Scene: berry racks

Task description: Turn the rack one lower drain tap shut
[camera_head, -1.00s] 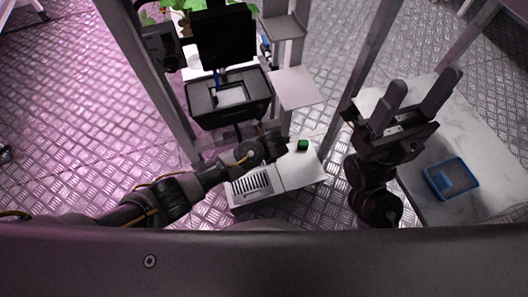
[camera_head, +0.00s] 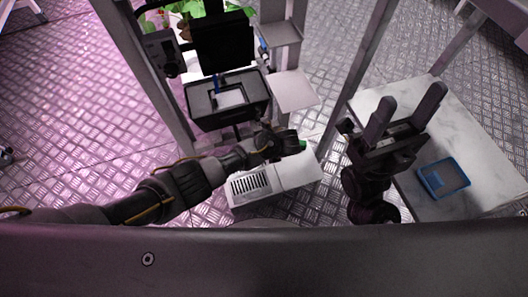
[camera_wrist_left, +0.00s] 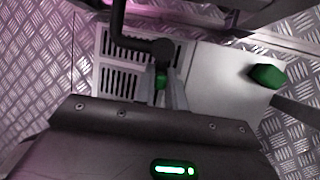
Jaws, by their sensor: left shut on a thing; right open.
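My left gripper (camera_head: 284,143) reaches in over the white slotted box below the rack. In the left wrist view its two narrow fingers (camera_wrist_left: 161,92) are shut on a small green tap handle (camera_wrist_left: 161,77). The handle sits just below the end of a bent black pipe (camera_wrist_left: 140,42). In the head view the tap is hidden by my arm and the rack parts. My right gripper (camera_head: 407,102) is open and empty, raised beside the pale marbled table.
The white slotted box (camera_wrist_left: 204,95) carries a separate green knob (camera_wrist_left: 266,75). A black tray (camera_head: 203,105) and dark panel stand above on the rack. Rack posts (camera_head: 357,75) rise close by. A blue basket (camera_head: 443,178) lies on the table (camera_head: 492,165).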

